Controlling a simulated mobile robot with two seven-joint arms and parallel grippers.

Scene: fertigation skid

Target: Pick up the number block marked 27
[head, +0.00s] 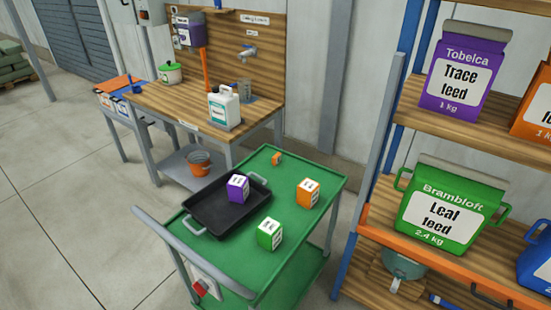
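A small orange block (277,158) lies near the far end of the green cart's top (328,182). It may be a number block, but it is too small for me to read any number on it. No readable 27 shows anywhere in the view. Neither of my grippers is in view.
A black tray (207,221) on the cart holds a purple carton (238,188). An orange carton (308,193) and a green carton (270,234) stand beside it. A shelf rack (410,125) rises at right; a wooden workbench (165,98) stands behind. Open floor lies left.

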